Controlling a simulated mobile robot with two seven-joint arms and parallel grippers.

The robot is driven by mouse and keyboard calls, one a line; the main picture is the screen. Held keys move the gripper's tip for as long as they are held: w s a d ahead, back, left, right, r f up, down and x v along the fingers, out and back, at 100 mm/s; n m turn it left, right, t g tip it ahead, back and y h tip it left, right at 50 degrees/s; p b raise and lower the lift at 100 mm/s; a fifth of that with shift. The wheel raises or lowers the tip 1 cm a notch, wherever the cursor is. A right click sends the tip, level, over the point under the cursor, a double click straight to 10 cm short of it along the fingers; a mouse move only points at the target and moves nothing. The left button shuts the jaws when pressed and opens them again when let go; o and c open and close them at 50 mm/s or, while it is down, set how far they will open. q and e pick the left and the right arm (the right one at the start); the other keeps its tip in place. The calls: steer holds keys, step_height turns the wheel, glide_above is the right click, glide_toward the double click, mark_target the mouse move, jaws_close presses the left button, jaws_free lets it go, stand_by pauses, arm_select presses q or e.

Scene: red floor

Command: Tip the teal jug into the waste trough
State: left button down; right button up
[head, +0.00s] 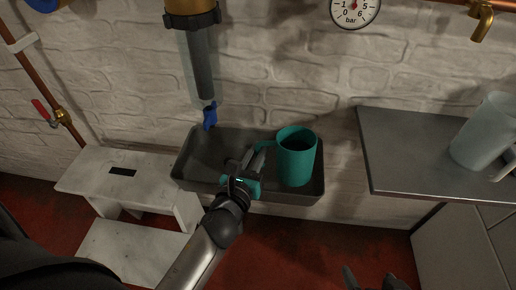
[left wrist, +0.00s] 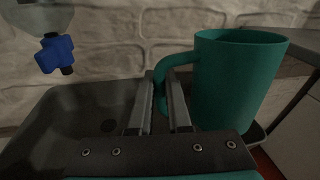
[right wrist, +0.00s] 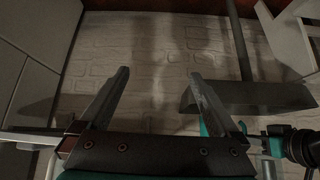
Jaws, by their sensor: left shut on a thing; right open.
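The teal jug (head: 297,158) is upright, or nearly so, over the right part of the dark grey waste trough (head: 192,172) on the wall. My left gripper (head: 256,157) is shut on the jug's handle, at the jug's left side. In the left wrist view the fingers (left wrist: 164,100) close around the handle of the jug (left wrist: 235,85). I cannot tell whether the jug's base touches the trough. My right gripper (right wrist: 160,90) is open and empty, low in front of the wall; its fingertips show at the bottom edge of the head view (head: 370,280).
A filter housing with a blue tap (head: 210,117) hangs above the trough's left part. A frosted jug (head: 487,135) stands on the grey shelf (head: 400,150) at right. A white step stool (head: 150,185) stands at left. A gauge (head: 354,8) and brass tap (head: 482,22) are on the wall.

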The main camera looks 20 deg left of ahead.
arm_select(q)
steer(key=shift+d+r+p, duration=0.1)
steer(key=shift+p, duration=0.55)
steer(key=shift+s+d+n+g+p, duration=0.15)
steer(key=shift+n+g+p, duration=0.2)
steer(key=shift+p, duration=0.3)
steer(key=shift+g+p, duration=0.25)
steer(key=shift+p, duration=0.3)
arm_select(e)
steer(key=shift+s+d+f+g+h, duration=0.7)
steer(key=shift+s+d+f+g, duration=0.9)
steer(key=shift+d+f+g, duration=0.15)
steer(key=shift+f, duration=0.5)
arm_select(q)
steer(key=shift+s+n+p, duration=0.1)
steer(key=shift+n+p, duration=0.15)
steer(key=shift+p, duration=0.25)
arm_select(e)
steer(key=shift+s+f, duration=0.15)
steer(key=shift+f, duration=0.4)
arm_select(q)
steer(key=shift+d+g+h+p, duration=0.15)
steer(key=shift+g+h+p, duration=0.2)
steer(key=shift+p, duration=0.25)
arm_select(e)
steer(key=shift+s+f+g, duration=0.2)
steer(key=shift+f, duration=0.45)
steer(key=shift+s+f+g, duration=0.15)
steer(key=shift+s+f, duration=0.05)
steer(key=shift+f, duration=0.45)
